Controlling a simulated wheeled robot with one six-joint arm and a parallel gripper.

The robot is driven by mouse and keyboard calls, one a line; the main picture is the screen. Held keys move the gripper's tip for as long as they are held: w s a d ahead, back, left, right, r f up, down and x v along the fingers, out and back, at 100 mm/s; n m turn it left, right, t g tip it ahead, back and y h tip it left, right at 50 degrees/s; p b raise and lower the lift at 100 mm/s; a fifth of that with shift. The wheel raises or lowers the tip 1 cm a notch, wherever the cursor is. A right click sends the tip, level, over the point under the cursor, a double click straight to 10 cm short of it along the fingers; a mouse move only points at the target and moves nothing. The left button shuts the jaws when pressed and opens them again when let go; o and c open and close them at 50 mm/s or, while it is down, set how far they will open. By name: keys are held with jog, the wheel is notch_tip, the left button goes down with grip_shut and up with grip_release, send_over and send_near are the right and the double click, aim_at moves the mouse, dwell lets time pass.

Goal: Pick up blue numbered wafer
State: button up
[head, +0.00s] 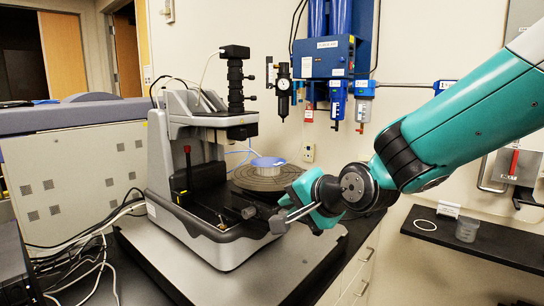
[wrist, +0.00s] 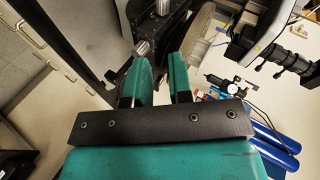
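A small blue-and-white round piece (head: 267,162), which looks like the blue wafer, sits on the round grooved stage (head: 262,183) of the profiler. I cannot read a number on it. My gripper (head: 296,205) is in front of the stage, to the right of and lower than the blue piece in the head view, apart from it. In the wrist view my gripper (wrist: 160,65) shows two teal fingers with a clear gap and nothing between them. The stage's round edge shows beyond the fingers, and I cannot make out the wafer there.
The profiler (head: 190,165) stands on a grey slab, its camera column (head: 235,75) rising behind and left of the stage. Blue air filters (head: 330,55) hang on the wall behind. A dark shelf (head: 475,240) at right holds a white ring and a clear cup.

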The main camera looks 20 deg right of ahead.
aim_at(277, 167)
jog(key=w+d+r+m+t+h+p, duration=0.1)
jog(key=w+d+r+m+t, duration=0.3)
jog(key=w+m, duration=0.25)
jog(key=shift+n, duration=0.35)
jog(key=x, duration=1)
jog(key=shift+w+r+p, duration=0.1)
jog(key=shift+r+p, duration=0.2)
grip_shut()
notch_tip(277, 167, up, 3)
jog(key=shift+f+p, duration=0.15)
jog(key=shift+p, duration=0.55)
jog(key=shift+f, duration=0.1)
jog(key=r+b+v, duration=0.1)
jog(key=v, duration=1.3)
jog(key=shift+s+r, duration=0.2)
jog(key=shift+r, duration=0.25)
